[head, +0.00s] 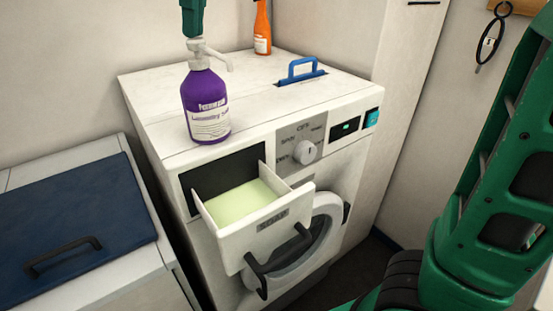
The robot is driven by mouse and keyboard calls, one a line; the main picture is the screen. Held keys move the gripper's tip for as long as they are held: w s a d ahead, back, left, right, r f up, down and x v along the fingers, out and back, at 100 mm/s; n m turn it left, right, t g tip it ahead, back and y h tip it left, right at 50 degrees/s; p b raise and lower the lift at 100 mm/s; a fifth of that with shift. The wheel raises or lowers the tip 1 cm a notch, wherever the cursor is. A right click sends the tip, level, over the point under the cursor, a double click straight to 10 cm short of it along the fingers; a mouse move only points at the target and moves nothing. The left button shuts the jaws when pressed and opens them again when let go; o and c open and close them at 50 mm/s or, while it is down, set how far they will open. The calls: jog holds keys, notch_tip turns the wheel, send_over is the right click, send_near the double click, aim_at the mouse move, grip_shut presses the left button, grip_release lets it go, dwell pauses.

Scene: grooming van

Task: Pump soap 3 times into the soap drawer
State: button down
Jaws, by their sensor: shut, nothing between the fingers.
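A purple pump bottle (206,106) with a white pump head and a label stands upright on the washing machine's top, near the front left edge. Its white nozzle (218,57) points right and toward the front. My green gripper (193,32) is shut and empty, its tips right above the pump head, touching or almost touching it. The upper part of my gripper is cut off by the frame. The white soap drawer (265,231) is pulled out below the bottle, with a pale green surface inside; I cannot tell if that is liquid.
The washing machine (150,90) has a dial, a round door and a blue handle (301,71) on top. An orange spray bottle (262,28) stands at the back. A cabinet with a dark blue lid (75,225) is at left. My green arm fills the right side.

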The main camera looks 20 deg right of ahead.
jog(key=shift+v, duration=1.1)
jog(key=shift+x, duration=1.1)
dwell(1.2)
jog(key=shift+v, duration=1.1)
jog(key=shift+x, duration=1.1)
dwell(1.0)
jog(key=shift+v, duration=1.1)
jog(key=shift+w+a, duration=0.15)
